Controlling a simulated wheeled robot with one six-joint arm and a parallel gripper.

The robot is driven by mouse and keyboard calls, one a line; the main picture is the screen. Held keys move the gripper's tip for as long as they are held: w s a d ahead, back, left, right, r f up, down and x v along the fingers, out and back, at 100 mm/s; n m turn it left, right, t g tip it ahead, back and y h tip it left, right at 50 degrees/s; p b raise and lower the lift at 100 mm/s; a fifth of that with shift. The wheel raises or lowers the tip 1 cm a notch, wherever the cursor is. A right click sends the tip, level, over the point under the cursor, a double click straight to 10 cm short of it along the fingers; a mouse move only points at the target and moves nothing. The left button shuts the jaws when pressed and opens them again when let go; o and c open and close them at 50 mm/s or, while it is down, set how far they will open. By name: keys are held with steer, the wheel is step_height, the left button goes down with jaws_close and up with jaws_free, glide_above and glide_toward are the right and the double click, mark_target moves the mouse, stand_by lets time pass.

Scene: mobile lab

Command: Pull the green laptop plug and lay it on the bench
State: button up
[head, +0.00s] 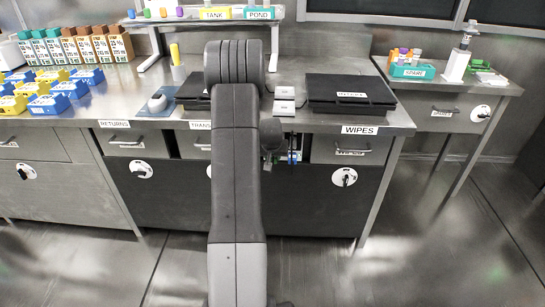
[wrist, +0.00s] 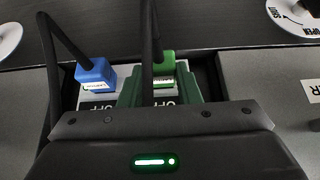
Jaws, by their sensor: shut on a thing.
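The green plug (wrist: 164,64), with a small white label and a black cord, shows in the wrist view in a recessed outlet strip. My gripper (wrist: 160,86) is shut on it, with dark green fingers on either side of its body. The lower part of the plug is hidden, so I cannot tell whether its pins are still in the socket. The bench (head: 385,119) is a steel top with a black closed laptop (head: 350,88) on it. In the head view my arm hides most of the outlet strip.
A blue plug (wrist: 95,74) with its own cord sits close left of the green one. OFF labels show beside both plugs. Small white boxes (head: 285,92) lie on the bench. Blue and yellow bins (head: 45,104) stand at left. Some bare bench lies around the laptop.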

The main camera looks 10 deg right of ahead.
steer(key=shift+s, duration=0.25)
steer(key=shift+s+a+b, duration=0.25)
steer(key=shift+s+b, duration=0.35)
steer(key=shift+s, duration=0.2)
steer(key=shift+s+a+b, duration=0.25)
steer(key=shift+s+b, duration=0.35)
steer(key=shift+s, duration=0.2)
